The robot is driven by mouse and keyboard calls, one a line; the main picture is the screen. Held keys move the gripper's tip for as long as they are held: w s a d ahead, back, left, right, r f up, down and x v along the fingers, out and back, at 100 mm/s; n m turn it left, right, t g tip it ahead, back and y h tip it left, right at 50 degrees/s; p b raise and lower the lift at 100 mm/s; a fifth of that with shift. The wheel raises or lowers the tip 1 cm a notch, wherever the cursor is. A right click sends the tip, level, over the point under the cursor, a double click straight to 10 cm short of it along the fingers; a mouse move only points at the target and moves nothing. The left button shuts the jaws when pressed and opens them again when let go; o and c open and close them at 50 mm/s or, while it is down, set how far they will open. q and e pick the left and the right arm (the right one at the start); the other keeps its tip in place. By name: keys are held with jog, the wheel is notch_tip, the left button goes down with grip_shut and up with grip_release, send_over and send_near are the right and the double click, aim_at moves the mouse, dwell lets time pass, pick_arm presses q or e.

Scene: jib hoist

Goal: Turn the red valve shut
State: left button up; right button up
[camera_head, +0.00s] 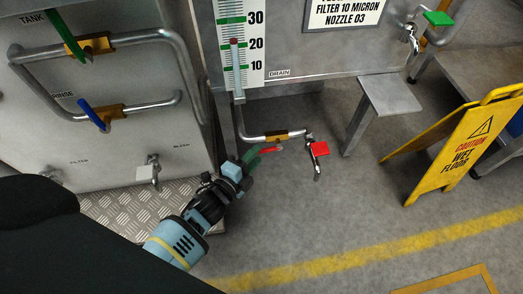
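The red valve is on the drain pipe (249,136), low under the panel marked DRAIN. Its brass body (276,135) sits in the pipe, and its red lever (271,149) shows just below it, pointing towards my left gripper. My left gripper (250,156) reaches in from the lower left, its fingertips at the left end of the lever. I cannot tell whether the fingers are closed on the lever or only beside it. My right gripper is not in view.
Green (68,36) and blue (92,115) levers sit on pipes at left. A small metal bench (390,96) and a yellow wet-floor sign (460,150) stand at right. The floor in front is clear.

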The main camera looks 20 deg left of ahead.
aim_at(263, 151)
pick_arm(q)
jog(key=shift+b+x, duration=0.65)
jog(key=shift+x, duration=1.15)
grip_shut()
